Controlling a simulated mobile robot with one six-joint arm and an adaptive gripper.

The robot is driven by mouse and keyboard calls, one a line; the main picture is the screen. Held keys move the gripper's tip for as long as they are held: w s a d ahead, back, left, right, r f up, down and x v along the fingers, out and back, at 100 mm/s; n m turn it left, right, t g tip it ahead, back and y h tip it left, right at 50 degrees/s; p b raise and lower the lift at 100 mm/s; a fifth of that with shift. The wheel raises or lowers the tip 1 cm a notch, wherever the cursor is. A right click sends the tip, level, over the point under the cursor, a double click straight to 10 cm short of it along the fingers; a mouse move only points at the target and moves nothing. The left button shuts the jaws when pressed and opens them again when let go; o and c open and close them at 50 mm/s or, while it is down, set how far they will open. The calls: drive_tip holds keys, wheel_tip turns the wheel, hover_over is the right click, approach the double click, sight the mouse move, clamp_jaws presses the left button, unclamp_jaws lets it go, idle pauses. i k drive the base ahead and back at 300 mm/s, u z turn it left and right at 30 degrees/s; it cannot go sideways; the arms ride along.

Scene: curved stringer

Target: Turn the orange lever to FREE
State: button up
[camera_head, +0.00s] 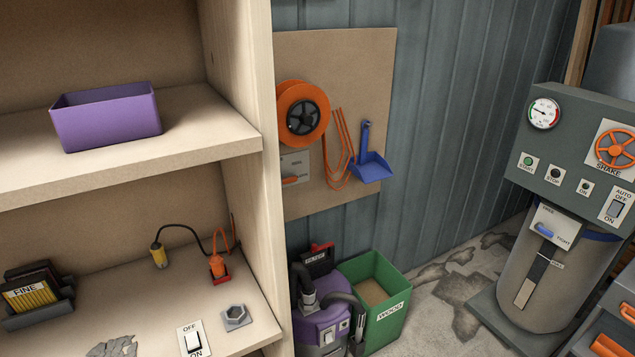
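A small orange lever (291,180) sits at the lower part of a light grey plate (296,163) on a brown wall board (350,60). The lever lies roughly level; the lettering on its plate is too small to read. An orange reel (301,113) with a dark hub hangs just above the plate. Orange cord (337,160) hangs in loops to the right. My gripper is not in view.
A wooden shelf unit (258,80) stands close on the left, its upright near the lever. A purple vacuum (318,328) and green WOOD bin (390,318) stand below the board. A blue dustpan (371,168) hangs right. A grey control machine (570,150) stands far right.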

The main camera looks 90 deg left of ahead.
sight(292, 179)
drive_tip(key=z, duration=0.05)
drive_tip(key=i, duration=0.6)
drive_tip(key=u, duration=3.5)
drive_tip(key=i, duration=0.5)
